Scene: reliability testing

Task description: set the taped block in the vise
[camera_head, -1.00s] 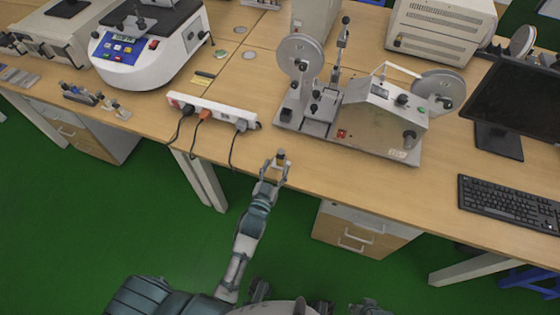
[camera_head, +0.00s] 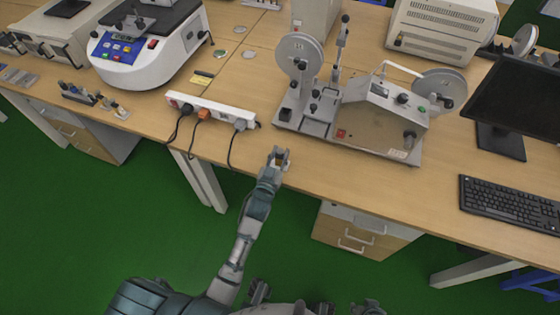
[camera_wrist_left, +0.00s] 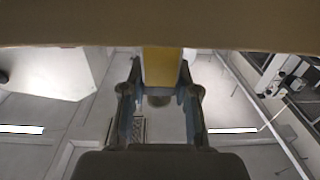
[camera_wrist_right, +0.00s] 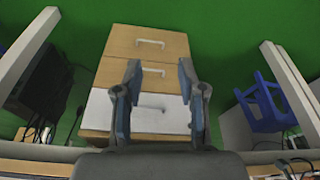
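The taped block (camera_wrist_left: 162,68) shows yellow in the left wrist view, under the brown band across the top of that view. In the head view it is small and mostly hidden by my left gripper (camera_head: 281,152), at the table's front edge. My left gripper is open, with one finger on each side of the block; narrow gaps seem to remain. My right gripper (camera_wrist_right: 159,75) is open and empty, low in front of a drawer unit. I cannot make out a vise for certain; clamp-like parts show on the two-reel machine (camera_head: 372,120).
A white power strip (camera_head: 212,108) with plugged cables lies left of my left gripper. A white machine with a blue panel (camera_head: 150,45) stands back left. A keyboard (camera_head: 510,203) and monitor (camera_head: 515,95) are at the right. The wooden table (camera_head: 340,178) is bare before the two-reel machine.

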